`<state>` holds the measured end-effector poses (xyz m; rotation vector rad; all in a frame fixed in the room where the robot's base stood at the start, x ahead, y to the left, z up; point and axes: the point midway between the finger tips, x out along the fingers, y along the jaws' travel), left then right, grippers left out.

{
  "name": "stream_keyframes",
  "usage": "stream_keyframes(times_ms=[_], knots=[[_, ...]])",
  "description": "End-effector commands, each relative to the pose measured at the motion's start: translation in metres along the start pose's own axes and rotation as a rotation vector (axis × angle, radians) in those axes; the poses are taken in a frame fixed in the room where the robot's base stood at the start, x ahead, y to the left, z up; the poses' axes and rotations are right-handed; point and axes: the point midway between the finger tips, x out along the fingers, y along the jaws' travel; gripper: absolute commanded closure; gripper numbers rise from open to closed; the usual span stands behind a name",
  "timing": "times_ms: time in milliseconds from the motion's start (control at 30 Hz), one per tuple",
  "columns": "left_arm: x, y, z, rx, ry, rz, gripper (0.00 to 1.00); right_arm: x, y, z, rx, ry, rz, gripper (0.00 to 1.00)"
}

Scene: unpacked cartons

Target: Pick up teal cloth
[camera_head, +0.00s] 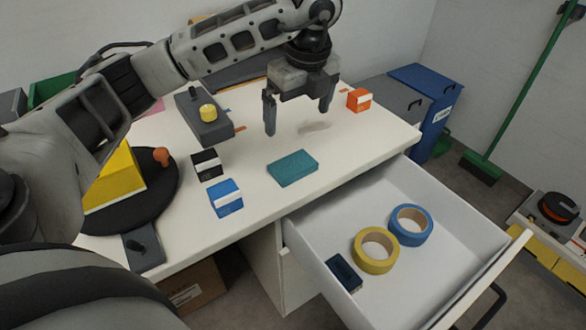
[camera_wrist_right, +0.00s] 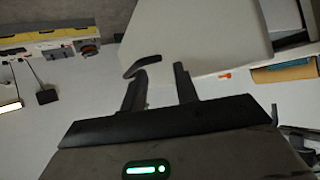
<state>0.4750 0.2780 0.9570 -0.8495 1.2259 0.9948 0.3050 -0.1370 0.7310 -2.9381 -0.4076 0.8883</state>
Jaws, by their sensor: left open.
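The teal cloth (camera_head: 293,168) is a flat, folded rectangular block on the white table, near its front edge, in the head view. My left gripper (camera_head: 297,120) hangs above the table, a little behind and above the cloth, with its fingers pointing down. It is open, with nothing between its fingers and apart from the cloth. My right gripper (camera_wrist_right: 160,78) shows in the right wrist view with its two fingers apart and empty. The cloth is not recognisable in that view.
Black (camera_head: 207,164), blue (camera_head: 226,198) and orange (camera_head: 359,100) boxes stand around the cloth. Below the table edge, an open drawer (camera_head: 448,230) holds yellow (camera_head: 361,252) and blue (camera_head: 424,230) tape rolls.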

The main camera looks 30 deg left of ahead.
Motion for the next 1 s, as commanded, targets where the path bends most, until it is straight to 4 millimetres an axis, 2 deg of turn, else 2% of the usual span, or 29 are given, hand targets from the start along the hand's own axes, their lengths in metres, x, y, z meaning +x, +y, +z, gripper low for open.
stream_keyframes(times_ms=[100,300,633,833,1000], knots=[[0.028,0.001,-0.001,0.002,0.003,0.006,0.0,-0.001,0.0,0.0,-0.001,-0.001,0.0,0.7],[0.068,0.0,-0.001,0.004,0.004,0.003,0.0,-0.001,0.0,0.001,-0.002,-0.004,0.001,0.7],[0.096,-0.001,-0.001,0.006,0.005,0.002,0.0,-0.001,0.0,0.004,-0.003,-0.015,0.002,0.7],[0.127,-0.003,-0.001,0.006,0.006,0.001,0.0,-0.002,0.001,0.004,-0.008,-0.018,0.005,0.7],[0.139,-0.003,-0.001,0.007,0.006,0.0,0.0,-0.002,0.001,0.004,-0.009,-0.018,0.006,0.7]])
